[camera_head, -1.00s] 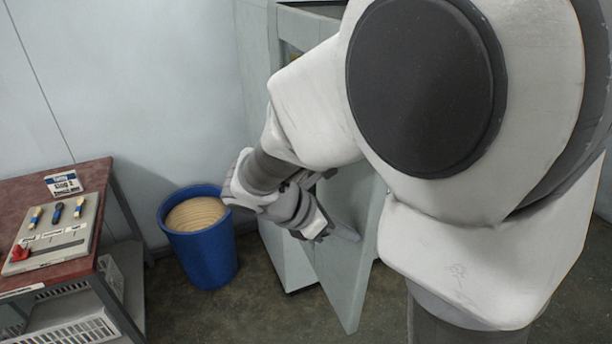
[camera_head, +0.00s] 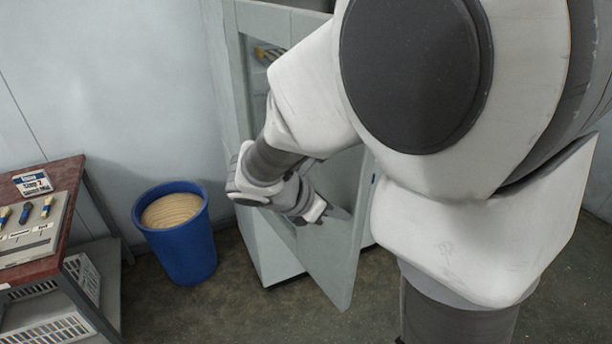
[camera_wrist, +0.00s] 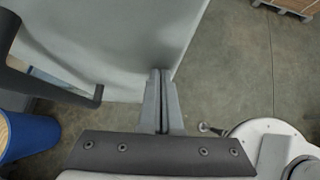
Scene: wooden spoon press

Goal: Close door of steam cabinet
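The steam cabinet (camera_head: 268,250) is a tall pale grey box against the wall, partly hidden by my arm. Its door (camera_head: 335,265) stands ajar, swung out toward the front right. Part of the inside shows through the gap. The fingertips overlap the edge of the pale door panel (camera_wrist: 125,40); contact cannot be told. A dark bar handle (camera_wrist: 50,88) is at the left.
A blue bin (camera_head: 180,250) with tan contents stands left of the cabinet. Bare floor lies in front of the door. A pallet (camera_wrist: 295,8) shows at the wrist view's top right.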

